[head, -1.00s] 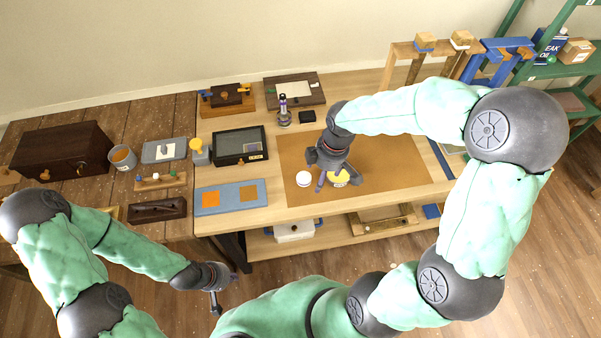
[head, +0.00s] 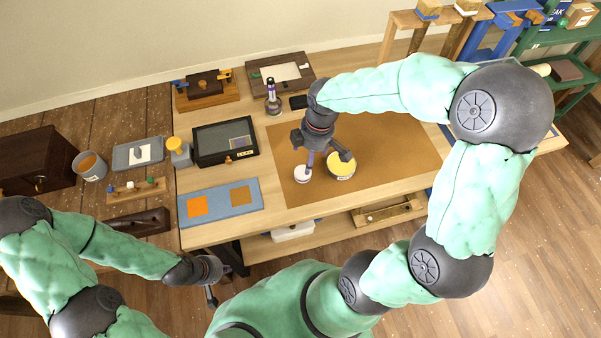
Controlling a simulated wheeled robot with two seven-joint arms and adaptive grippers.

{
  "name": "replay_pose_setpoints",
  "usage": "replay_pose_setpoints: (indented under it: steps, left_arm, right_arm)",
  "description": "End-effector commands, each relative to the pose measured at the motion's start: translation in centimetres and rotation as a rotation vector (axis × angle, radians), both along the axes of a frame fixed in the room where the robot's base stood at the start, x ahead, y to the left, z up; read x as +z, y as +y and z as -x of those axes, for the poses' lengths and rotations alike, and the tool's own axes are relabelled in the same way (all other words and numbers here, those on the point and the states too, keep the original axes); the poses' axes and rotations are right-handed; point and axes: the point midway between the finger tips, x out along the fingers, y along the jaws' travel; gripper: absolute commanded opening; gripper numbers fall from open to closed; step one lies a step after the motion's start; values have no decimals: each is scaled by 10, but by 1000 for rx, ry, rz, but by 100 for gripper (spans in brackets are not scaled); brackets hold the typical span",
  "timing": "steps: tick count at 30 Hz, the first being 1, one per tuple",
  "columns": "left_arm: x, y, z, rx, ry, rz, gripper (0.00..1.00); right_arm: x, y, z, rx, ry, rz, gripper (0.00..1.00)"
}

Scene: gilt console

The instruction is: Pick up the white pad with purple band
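A small round white pad (head: 302,174) lies on the brown mat (head: 390,150); any purple band on it is too small or hidden to tell. My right gripper (head: 326,164) hangs over the mat, pointing down with its fingers spread. One finger is at the pad and partly covers it; I cannot tell whether it touches.
A blue tray (head: 238,204) with orange and brown squares lies left of the mat. A dark framed box (head: 224,141) and an upright holder with purple and white parts (head: 272,97) stand behind it. The mat's right side is clear.

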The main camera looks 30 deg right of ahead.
Motion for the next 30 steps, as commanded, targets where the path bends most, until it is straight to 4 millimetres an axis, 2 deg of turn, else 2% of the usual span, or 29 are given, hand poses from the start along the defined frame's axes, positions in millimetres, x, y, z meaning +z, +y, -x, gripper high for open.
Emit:
replay_pose_setpoints:
  steps: [9, 17, 25, 30]
  left_arm:
    - [-15, 0, 0, 0, 0, 0, 0]
    - [-22, 0, 0, 0, 0, 0, 0]
    - [-40, 0, 0, 0, 0, 0, 0]
    - [-41, 0, 0, 0, 0, 0, 0]
  right_arm:
    - [-44, 5, -3, 0, 2, 0, 80]
    - [-60, 8, -6, 0, 1, 0, 80]
    - [-97, 15, -12, -1, 2, -1, 80]
    - [-102, 16, -12, 0, 0, 0, 80]
